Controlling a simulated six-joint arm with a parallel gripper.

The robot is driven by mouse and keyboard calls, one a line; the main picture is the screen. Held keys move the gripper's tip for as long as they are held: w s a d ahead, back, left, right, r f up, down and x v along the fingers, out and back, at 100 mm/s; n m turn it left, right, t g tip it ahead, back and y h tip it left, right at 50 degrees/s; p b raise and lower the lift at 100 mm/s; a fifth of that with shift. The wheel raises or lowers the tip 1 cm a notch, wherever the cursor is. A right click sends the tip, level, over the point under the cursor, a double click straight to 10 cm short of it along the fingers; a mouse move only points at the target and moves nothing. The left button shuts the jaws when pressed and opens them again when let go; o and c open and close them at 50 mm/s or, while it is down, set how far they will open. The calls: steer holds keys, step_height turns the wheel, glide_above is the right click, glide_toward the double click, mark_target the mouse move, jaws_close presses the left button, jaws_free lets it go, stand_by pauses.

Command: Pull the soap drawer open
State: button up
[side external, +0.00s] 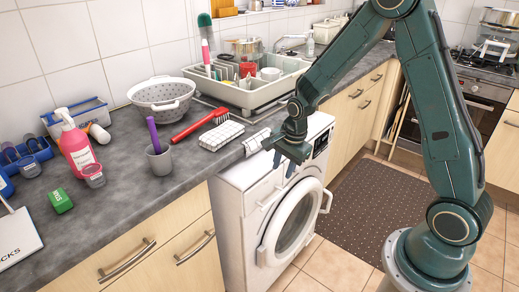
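The white washing machine (232,225) stands under the worktop, with its round door (292,225) facing right. The soap drawer (264,190) is at the upper left of the machine's front, left of the control panel (321,143). It looks flush with the front, though its edges are hard to make out. My green gripper (284,167) points down at the machine's upper front, close to the drawer. Its fingertips look apart with nothing visible between them. I cannot tell whether they touch the drawer, and the gripper hides part of the panel.
The round door's handle (326,202) sticks out below right of my gripper. The worktop (125,205) above holds a white cloth (222,135), red brush (200,124), grey cup (159,158) and colander (162,94). The floor mat (375,195) in front of the machine is clear.

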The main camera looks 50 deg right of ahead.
mark_target(274, 201)
steer(key=shift+w+f, duration=0.45)
steer(key=shift+f, duration=1.75)
steer(key=shift+w+f, duration=0.4)
steer(key=shift+f, duration=1.85)
steer(key=shift+w+f, duration=0.45)
steer(key=shift+f, duration=1.75)
jaws_close()
